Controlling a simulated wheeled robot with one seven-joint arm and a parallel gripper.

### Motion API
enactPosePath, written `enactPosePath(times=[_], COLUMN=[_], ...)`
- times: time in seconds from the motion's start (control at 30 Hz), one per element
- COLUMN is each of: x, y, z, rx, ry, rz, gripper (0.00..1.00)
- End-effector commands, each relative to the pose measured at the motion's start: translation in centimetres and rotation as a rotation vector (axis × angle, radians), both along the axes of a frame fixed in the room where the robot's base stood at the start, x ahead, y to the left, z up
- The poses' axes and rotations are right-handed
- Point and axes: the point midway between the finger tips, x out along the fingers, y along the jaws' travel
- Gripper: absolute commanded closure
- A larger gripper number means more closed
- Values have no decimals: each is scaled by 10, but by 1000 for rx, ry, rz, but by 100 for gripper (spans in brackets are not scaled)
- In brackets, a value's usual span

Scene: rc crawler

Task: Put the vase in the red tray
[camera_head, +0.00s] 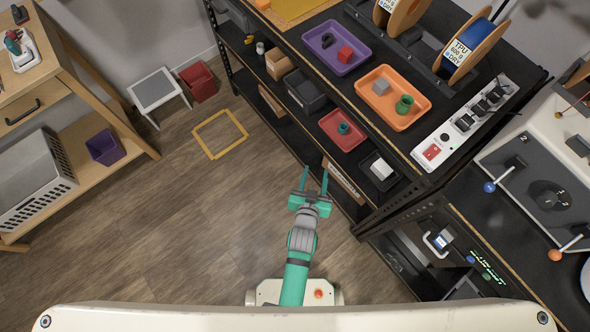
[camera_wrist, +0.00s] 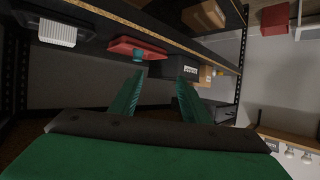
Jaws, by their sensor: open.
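The red tray (camera_head: 330,123) lies on the middle shelf of the black rack. A small teal round piece (camera_head: 344,128) sits in it. The red tray (camera_wrist: 124,45) also shows in the wrist view, with the teal piece (camera_wrist: 138,54) at it. A green vase-like piece (camera_head: 404,104) stands in the orange tray (camera_head: 378,113) on the top shelf. I cannot tell for sure which of these two is the vase. My gripper (camera_head: 315,178) is open and empty, in front of the rack and apart from both pieces. Its two teal fingers (camera_wrist: 160,85) show in the wrist view.
A grey cube (camera_head: 381,87) shares the orange tray. A purple tray (camera_head: 323,40) holds a red cube and a dark piece. A black tray (camera_head: 371,184) with a white item is right of the red tray. The top shelf overhangs the middle one. Floor left of my arm is open.

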Motion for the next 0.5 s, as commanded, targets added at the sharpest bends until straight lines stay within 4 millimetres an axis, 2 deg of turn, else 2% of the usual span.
enactPosePath(times=[0.03, 0.2, 0.37, 0.5], x=[-22, -82, -133, -173], y=[11, 35, 52, 62], z=[5, 33, 70, 109], rx=[0, -7, -17, -27], ry=[-5, -43, -79, -112], rz=[17, 64, 112, 154], gripper=[58, 58, 58, 58])
